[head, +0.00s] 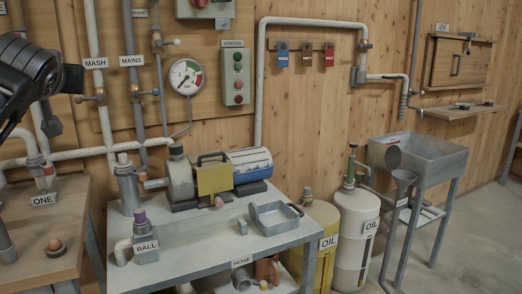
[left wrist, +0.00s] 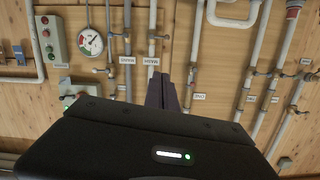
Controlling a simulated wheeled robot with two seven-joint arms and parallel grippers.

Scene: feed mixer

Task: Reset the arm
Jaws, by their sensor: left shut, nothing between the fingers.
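My left arm (head: 35,75) comes in at the upper left of the head view, black and raised in front of the wall pipes. Its fingertips cannot be made out there. In the left wrist view my left gripper (left wrist: 162,92) shows as two dark fingers together, shut and empty. They point toward the wooden wall with its pipes, and the picture is turned upside down. The fingers appear apart from the pipes, with the MASH label (left wrist: 150,61) just beside their tips. My right gripper is in neither view.
A grey table (head: 190,262) carries a pump with a blue motor (head: 250,164) and a metal tray (head: 274,217). A wooden bench (head: 75,205) stands at left. Wall pipes (head: 103,115) and a gauge (head: 186,76) are behind. Open floor (head: 455,235) lies at right.

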